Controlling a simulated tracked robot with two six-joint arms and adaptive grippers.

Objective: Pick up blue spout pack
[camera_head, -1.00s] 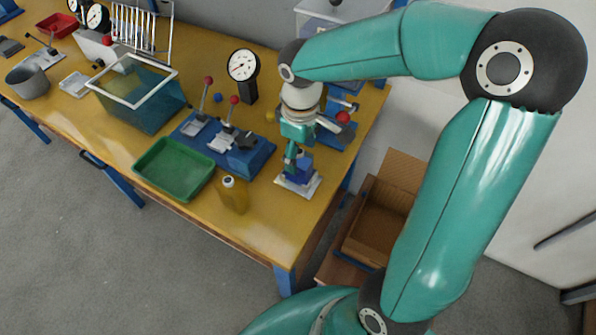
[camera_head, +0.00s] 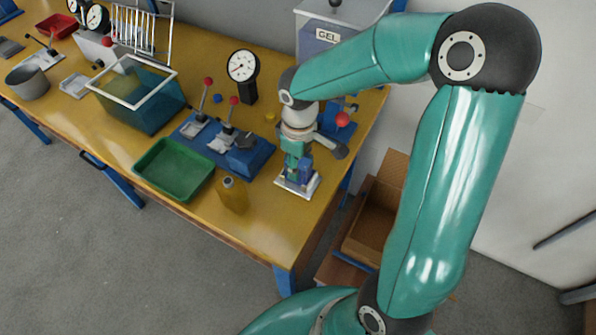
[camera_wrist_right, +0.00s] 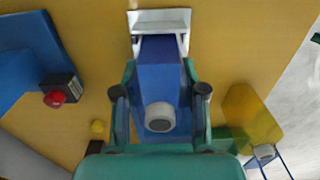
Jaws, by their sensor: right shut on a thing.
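The blue spout pack (camera_wrist_right: 160,76) stands between the fingers of my right gripper (camera_wrist_right: 160,100) in the right wrist view, its pale round spout cap toward the camera. The right gripper is shut on the pack, one finger on each side. In the head view the right gripper (camera_head: 296,160) points down at the right end of the bench, and the pack (camera_head: 305,174) shows partly behind its fingers. A white holder (camera_head: 299,185) is at the pack's lower end; I cannot tell whether they touch. My left gripper is not in view.
A yellow bottle (camera_head: 233,195) and a green tray (camera_head: 174,169) stand left of the gripper. A blue lever fixture (camera_head: 258,158) and a dial gauge (camera_head: 243,66) are behind. A cardboard box (camera_head: 372,225) sits below the bench's right edge.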

